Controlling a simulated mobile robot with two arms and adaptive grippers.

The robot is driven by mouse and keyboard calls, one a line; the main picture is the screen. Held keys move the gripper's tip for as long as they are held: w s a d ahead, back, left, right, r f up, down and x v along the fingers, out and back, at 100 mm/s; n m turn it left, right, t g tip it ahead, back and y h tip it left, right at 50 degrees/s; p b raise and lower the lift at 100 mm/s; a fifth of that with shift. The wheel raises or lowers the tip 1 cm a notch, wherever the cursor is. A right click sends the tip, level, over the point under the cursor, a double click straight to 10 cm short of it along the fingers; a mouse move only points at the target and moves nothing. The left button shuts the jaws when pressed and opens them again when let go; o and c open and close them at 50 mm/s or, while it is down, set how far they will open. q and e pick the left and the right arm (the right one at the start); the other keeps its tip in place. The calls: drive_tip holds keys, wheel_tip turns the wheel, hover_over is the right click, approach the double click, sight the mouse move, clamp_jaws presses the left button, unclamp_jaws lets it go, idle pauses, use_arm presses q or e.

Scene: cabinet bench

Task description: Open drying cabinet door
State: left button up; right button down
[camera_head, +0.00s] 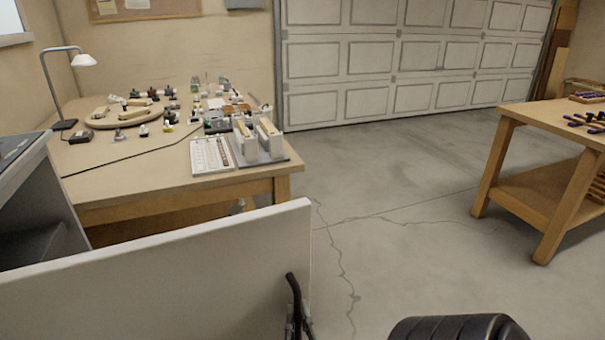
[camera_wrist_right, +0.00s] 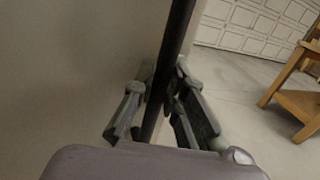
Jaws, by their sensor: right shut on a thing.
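The drying cabinet (camera_head: 38,190) stands at the left edge of the head view, with part of its grey interior showing. Its pale door (camera_head: 170,285) stands swung out from the body and fills the lower left. A black bar handle (camera_head: 293,285) is near the door's free edge. My right gripper (camera_head: 299,328) is at this handle, mostly cut off by the bottom edge. In the right wrist view, my right gripper (camera_wrist_right: 158,118) has a finger on each side of the handle (camera_wrist_right: 174,45) and is shut on it. My left gripper is not in view.
A wooden bench (camera_head: 150,180) with a lamp (camera_head: 72,75) and many small items stands behind the door. Another wooden table (camera_head: 545,150) stands at the right. The concrete floor (camera_head: 400,215) between them is clear, up to the garage door (camera_head: 390,70).

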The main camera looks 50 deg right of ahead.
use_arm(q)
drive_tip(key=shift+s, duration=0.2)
use_arm(e)
drive_tip(key=shift+a, duration=0.1)
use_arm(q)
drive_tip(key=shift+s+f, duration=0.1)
use_arm(e)
drive_tip(key=c, duration=1.9)
unclamp_jaws()
drive_tip(key=shift+s+a, duration=0.15)
drive_tip(key=shift+s, duration=0.05)
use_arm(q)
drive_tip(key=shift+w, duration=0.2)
use_arm(e)
drive_tip(key=v, duration=1.1)
drive_tip(key=shift+s+a, duration=0.15)
drive_tip(key=shift+s, duration=0.1)
